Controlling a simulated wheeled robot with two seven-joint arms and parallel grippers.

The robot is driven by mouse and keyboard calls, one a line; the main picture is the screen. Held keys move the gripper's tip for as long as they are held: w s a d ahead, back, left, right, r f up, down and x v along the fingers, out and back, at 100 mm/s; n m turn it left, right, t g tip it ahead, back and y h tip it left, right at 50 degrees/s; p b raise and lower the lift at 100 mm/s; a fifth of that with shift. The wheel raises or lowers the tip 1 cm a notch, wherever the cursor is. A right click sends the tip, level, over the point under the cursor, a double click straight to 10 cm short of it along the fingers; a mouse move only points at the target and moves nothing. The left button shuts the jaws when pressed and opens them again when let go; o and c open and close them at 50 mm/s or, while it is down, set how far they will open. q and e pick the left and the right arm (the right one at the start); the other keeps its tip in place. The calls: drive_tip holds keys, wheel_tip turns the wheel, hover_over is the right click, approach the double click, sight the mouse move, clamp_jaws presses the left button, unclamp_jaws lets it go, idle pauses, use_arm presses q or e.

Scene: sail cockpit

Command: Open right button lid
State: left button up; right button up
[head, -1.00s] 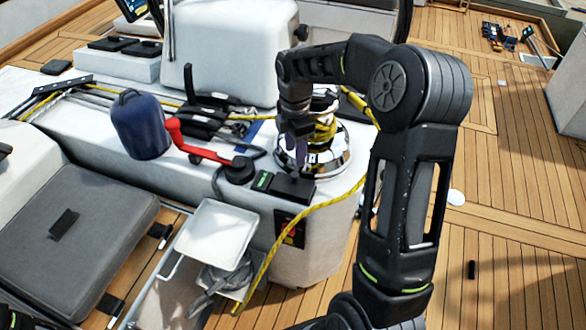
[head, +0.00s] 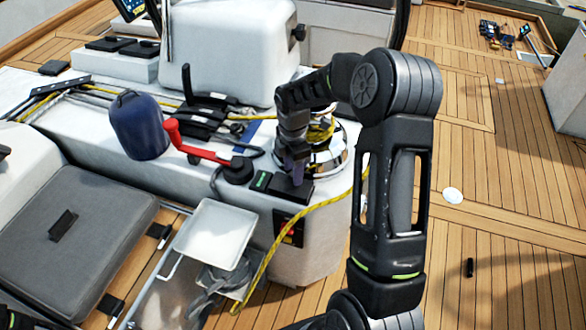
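A flat black lid (head: 291,190) lies on the white cockpit console near its front edge, just right of a small green-marked switch (head: 262,181). It looks closed. A round black piece (head: 238,171) sits to its left, at the end of the red handle. My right gripper (head: 297,178) points down over the black lid, its fingertips at or just above the lid's far part. Contact and finger gap cannot be made out. My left gripper is not in view; only a dark piece of my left arm shows in the bottom left corner.
A chrome winch (head: 335,160) with yellow rope stands right behind the gripper. A red handle (head: 195,150) and blue bag (head: 139,128) are to the left. Yellow rope (head: 325,205) hangs over the console edge. A white tray (head: 215,235) is below in front.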

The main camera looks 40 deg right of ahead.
clamp_jaws()
idle(1.2)
